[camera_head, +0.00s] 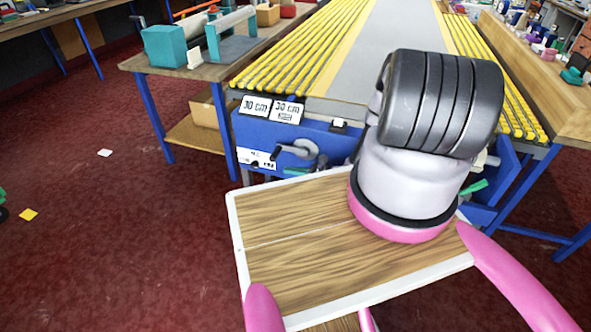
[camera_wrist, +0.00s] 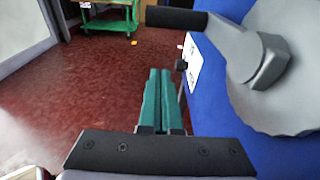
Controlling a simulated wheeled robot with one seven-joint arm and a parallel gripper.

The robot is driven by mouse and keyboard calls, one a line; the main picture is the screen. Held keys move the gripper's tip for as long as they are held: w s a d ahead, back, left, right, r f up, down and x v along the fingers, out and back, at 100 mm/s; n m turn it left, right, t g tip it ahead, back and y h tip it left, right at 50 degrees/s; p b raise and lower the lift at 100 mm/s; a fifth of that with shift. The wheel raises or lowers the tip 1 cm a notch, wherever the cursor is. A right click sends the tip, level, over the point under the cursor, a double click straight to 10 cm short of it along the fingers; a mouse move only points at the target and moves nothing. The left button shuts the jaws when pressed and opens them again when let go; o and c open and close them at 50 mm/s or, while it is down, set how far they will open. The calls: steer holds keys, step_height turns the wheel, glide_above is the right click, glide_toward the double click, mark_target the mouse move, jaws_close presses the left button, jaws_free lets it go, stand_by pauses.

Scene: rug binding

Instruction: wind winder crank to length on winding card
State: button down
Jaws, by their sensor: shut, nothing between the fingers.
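The winder crank (camera_head: 297,151) is on the blue front of the winder bench (camera_head: 240,130), its dark handle pointing left. In the wrist view the crank's dark handle (camera_wrist: 177,18) and grey arm (camera_wrist: 240,50) stand before a pale round hub (camera_wrist: 285,95).
A white label (camera_head: 258,158) is on the bench front below the cards. Yellow-edged rails (camera_head: 310,45) run back along the bench top. A side table (camera_head: 190,70) with teal equipment stands at left. Red carpet (camera_head: 100,200) is mostly free at left. A green cart (camera_wrist: 108,22) stands farther off.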

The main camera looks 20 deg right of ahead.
steer(key=shift+w+a+r, duration=0.75)
steer(key=shift+a+r, duration=0.05)
steer(key=shift+a, duration=0.25)
steer(key=shift+w+a+r, duration=0.7)
steer(key=shift+a+r, duration=0.05)
steer(key=shift+a, duration=0.25)
steer(key=shift+r, duration=0.1)
steer(key=shift+r, duration=0.75)
